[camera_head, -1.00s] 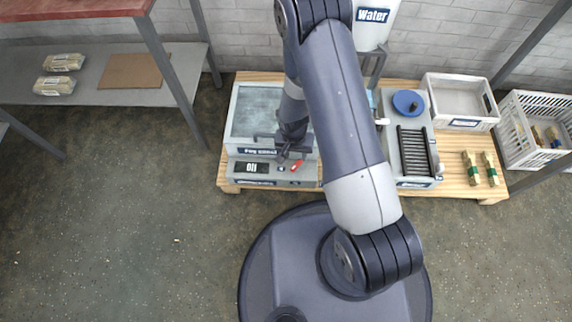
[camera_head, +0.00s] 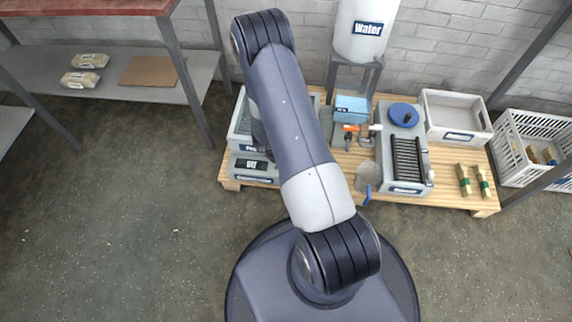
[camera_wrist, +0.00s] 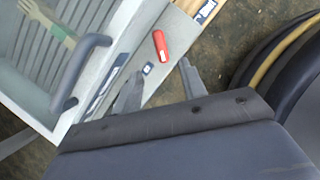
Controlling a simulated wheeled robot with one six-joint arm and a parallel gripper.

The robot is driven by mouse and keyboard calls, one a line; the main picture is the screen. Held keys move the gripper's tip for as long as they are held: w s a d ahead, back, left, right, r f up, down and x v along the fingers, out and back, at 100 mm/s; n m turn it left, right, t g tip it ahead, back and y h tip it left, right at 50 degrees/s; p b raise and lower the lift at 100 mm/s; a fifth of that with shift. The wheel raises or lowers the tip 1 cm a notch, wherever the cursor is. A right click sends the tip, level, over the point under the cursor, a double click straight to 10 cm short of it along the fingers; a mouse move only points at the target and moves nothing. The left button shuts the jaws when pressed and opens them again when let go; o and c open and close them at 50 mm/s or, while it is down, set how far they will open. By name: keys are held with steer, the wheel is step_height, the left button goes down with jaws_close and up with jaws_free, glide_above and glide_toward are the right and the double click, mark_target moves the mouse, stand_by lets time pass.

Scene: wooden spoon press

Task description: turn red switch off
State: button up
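The red switch (camera_wrist: 160,45) shows in the wrist view as a small red lever with a white end on the grey front strip of the press (camera_wrist: 108,88). My gripper (camera_wrist: 158,82) is open and empty. Its two grey fingers are apart, and the switch lies just beyond their tips, apart from them. In the head view the press (camera_head: 235,128) stands on the left of the pallet. Its black display (camera_head: 252,165) carries blurred white letters, seemingly "Off". My arm hides the switch and gripper there.
A wooden fork-like piece (camera_wrist: 58,28) lies in the ribbed press bed, beside a dark handle (camera_wrist: 82,68). In the head view, a water tank (camera_head: 362,30), blue box (camera_head: 351,108) and roller machine (camera_head: 408,165) stand right of my arm. The floor at left is clear.

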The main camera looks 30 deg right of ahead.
steer(key=b+x, duration=0.3)
steer(key=x, duration=0.6)
steer(key=shift+f, duration=0.3)
jaws_close()
